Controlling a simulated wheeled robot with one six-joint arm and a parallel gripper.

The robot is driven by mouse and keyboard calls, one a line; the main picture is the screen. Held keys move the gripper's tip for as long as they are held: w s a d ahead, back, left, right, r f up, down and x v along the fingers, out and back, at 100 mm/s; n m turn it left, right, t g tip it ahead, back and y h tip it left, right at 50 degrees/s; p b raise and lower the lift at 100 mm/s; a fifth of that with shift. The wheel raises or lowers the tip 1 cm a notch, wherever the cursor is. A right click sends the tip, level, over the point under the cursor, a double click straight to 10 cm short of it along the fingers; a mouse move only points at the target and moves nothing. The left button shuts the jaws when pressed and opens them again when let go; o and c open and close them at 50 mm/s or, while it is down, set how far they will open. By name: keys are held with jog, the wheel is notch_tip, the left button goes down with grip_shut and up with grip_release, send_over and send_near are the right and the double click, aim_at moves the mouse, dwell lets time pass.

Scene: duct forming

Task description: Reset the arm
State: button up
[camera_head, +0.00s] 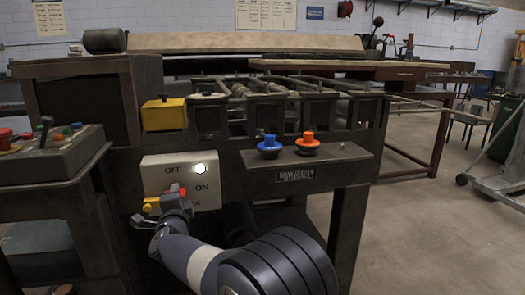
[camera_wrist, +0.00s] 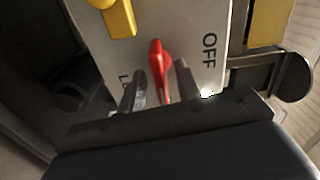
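The pale switch panel (camera_head: 160,175), lettered OFF and ON, is on the front of the dark machine. A small red handle (camera_head: 183,191) shows low on the panel. A yellow part (camera_head: 150,204) sits left of it. My gripper (camera_head: 174,203) is at the panel's lower part, in front of the handle. In the wrist view, the fingers of my gripper (camera_wrist: 161,88) stand apart on either side of the red handle (camera_wrist: 158,62), with gaps visible, so it is open. The yellow part (camera_wrist: 119,16) is at the top there. Whether a finger touches the handle is hard to tell.
A white light (camera_head: 198,169) glows on the panel. A blue knob (camera_head: 269,144) and an orange knob (camera_head: 307,144) stand on a ledge to the right. A yellow box (camera_head: 164,114) is above. A control console (camera_head: 50,155) stands left. Open floor (camera_head: 420,230) lies right.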

jog(key=n+p, duration=0.1)
jog(key=n, duration=0.1)
jog(key=n+p, duration=0.2)
jog(key=shift+r, duration=0.4)
jog(key=shift+a+f+n+p, duration=0.1)
jog(key=shift+f+n+p, duration=0.05)
jog(key=shift+n+p, duration=1.05)
